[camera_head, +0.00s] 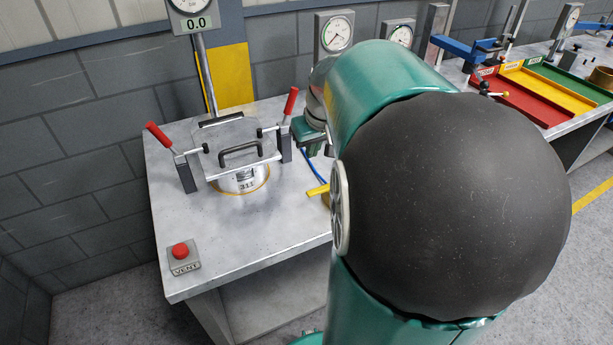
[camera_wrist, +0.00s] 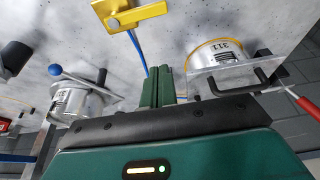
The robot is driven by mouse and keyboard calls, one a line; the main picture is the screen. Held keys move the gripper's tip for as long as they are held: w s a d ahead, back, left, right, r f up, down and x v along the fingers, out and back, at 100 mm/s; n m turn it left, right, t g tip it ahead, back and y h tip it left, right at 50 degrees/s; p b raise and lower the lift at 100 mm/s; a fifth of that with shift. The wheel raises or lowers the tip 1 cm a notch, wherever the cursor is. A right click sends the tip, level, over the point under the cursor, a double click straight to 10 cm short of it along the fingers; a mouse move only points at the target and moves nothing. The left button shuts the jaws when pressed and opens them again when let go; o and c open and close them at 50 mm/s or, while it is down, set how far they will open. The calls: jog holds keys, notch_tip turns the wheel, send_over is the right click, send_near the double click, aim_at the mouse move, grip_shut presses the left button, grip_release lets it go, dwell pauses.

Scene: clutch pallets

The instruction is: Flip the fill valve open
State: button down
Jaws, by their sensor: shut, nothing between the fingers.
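The fill valve's yellow handle (camera_head: 318,190) shows on the bench top in the head view, partly hidden behind my arm. The wrist view shows a yellow lever (camera_wrist: 135,16) with a grey bolt and a blue hose running from it. My gripper (camera_wrist: 160,72) has its two green fingers together and empty. In the wrist view the fingertips point toward the lever, with a clear gap between. In the head view my gripper (camera_head: 308,132) is mostly hidden by my arm. The valve's body is not clearly visible.
A silver canister (camera_head: 240,182) marked 311 stands under a clamped plate with red-handled clamps (camera_head: 160,135). A red VENT button (camera_head: 180,252) is at the bench's front left. A second canister (camera_wrist: 78,103) shows left in the wrist view. Coloured trays (camera_head: 545,85) are far right.

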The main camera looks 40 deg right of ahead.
jog(key=x, duration=1)
jog(key=shift+f, duration=0.15)
jog(key=shift+s+a+r, duration=0.1)
jog(key=shift+s+a, duration=0.1)
jog(key=shift+s, duration=0.4)
jog(key=shift+s+a+r, duration=0.15)
jog(key=shift+s, duration=0.5)
jog(key=shift+s+a, duration=0.25)
jog(key=shift+s, duration=0.5)
jog(key=shift+w, duration=0.15)
jog(key=shift+a+n, duration=0.1)
jog(key=shift+n, duration=0.3)
